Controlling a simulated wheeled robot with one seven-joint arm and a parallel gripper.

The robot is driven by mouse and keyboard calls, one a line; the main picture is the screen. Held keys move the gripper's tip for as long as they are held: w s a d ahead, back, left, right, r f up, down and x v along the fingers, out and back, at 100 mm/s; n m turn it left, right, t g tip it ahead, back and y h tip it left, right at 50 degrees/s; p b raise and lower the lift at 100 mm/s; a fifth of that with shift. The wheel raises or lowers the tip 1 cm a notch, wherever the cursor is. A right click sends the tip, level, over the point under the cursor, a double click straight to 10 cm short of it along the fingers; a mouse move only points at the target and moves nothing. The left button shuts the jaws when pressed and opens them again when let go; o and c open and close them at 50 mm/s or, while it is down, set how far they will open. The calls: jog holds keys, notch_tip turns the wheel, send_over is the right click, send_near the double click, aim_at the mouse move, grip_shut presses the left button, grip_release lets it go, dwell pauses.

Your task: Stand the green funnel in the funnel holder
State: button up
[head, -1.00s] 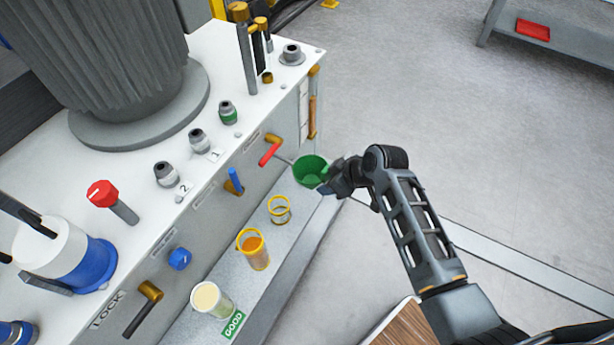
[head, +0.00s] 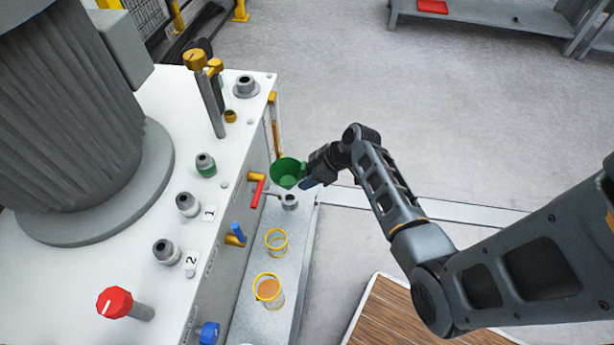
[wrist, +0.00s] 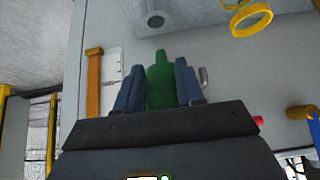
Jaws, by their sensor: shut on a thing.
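The green funnel (head: 287,172) is held in my gripper (head: 306,174) above the grey ledge, its wide mouth facing up in the head view. In the wrist view the funnel (wrist: 160,82) sits between the blue fingers of my gripper (wrist: 160,92), which is shut on it. Below the funnel, a short grey socket with a dark hole (head: 290,202) stands on the ledge; the wrist view shows it too (wrist: 154,18). A yellow-ringed, see-through cup or stand (head: 277,241) is nearby. I cannot tell for sure which of these two is the funnel holder.
A red-handled valve (head: 257,190) juts from the white cabinet close to the funnel's left. A yellow-rimmed cup with orange contents (head: 269,291) stands nearer on the ledge (head: 250,327). A blue lever (head: 238,233) is on the cabinet front.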

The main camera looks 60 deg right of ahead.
jog(key=shift+f+b, duration=3.75)
jog(key=shift+f, duration=0.55)
jog(key=o, duration=1.1)
jog(key=v, duration=0.8)
jog(key=shift+p, duration=0.35)
